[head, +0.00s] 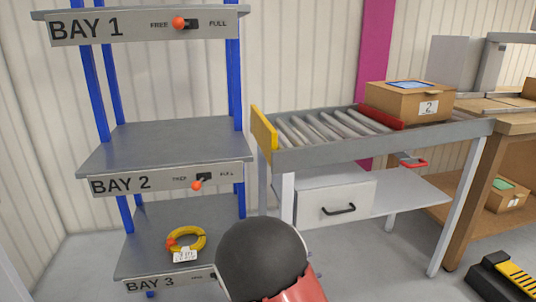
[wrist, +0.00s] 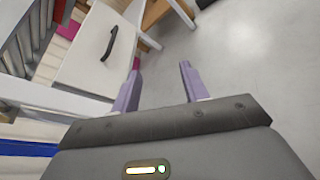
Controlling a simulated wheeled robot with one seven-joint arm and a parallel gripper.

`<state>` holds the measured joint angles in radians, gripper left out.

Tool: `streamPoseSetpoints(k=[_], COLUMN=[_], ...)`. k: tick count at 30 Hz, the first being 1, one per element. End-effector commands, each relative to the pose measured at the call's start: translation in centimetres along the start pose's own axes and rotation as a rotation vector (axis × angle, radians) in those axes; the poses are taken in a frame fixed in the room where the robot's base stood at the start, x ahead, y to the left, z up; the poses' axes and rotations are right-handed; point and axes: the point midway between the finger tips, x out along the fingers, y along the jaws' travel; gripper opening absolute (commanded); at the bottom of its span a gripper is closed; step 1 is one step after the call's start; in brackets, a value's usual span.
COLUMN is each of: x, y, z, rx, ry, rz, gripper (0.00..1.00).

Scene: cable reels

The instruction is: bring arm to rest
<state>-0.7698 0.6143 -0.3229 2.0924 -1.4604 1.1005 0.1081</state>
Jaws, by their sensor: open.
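My gripper (wrist: 158,82) shows in the wrist view with its two purple fingers apart and nothing between them. Grey floor and the white drawer unit lie beyond the fingertips. In the head view a dark rounded part and a red part of my arm show at the bottom middle, in front of the shelf rack and roller table. The fingers are not visible in the head view.
A blue-post rack holds a yellow cable coil (head: 186,241) on the BAY 3 shelf (head: 140,262). The BAY 2 shelf (head: 165,145) is empty. A roller table (head: 400,148) bears a cardboard box (head: 400,103) marked 2. Its drawer (head: 335,203) is shut. A black-yellow object (head: 505,278) lies at right.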

Motion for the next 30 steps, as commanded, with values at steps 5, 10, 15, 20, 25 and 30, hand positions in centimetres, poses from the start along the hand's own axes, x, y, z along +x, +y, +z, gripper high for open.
streamPoseSetpoints(k=[5,10,15,20,25,30], x=[0.2,-1.8,-5.3,-9.4,-13.3,-15.5], y=[-4.2,-8.1,-11.1,-13.0,-13.8,-14.0], z=[8.2,13.7,17.9,20.7,22.6,23.4], rx=[0.328,0.636,0.947,1.242,1.502,1.645], ry=[0.063,0.142,0.244,0.358,0.477,0.551], rz=[-0.329,-0.589,-0.795,-0.932,-1.009,-1.034], gripper=[0.45,0.45,0.45,0.45,0.45,0.45])
